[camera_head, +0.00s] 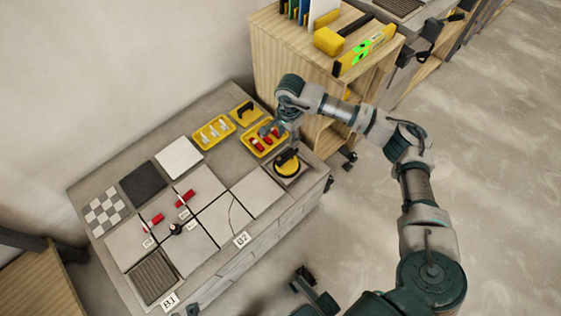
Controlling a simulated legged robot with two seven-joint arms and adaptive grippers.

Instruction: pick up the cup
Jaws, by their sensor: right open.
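The cup appears to be a round yellow suction cup (287,170) with a black handle, at the right end of the grey tiled bench. My right gripper (282,141) is open and points down just above and behind the cup, near its handle. One finger shows over the yellow tray with red pieces. I cannot tell whether the other finger touches the handle. The gripper hides part of the cup's upper side.
A yellow tray with red pieces (251,147) and a yellow tray with white pieces (201,142) lie behind the cup. A wooden shelf (275,60) with a green-yellow level (365,50) stands behind.

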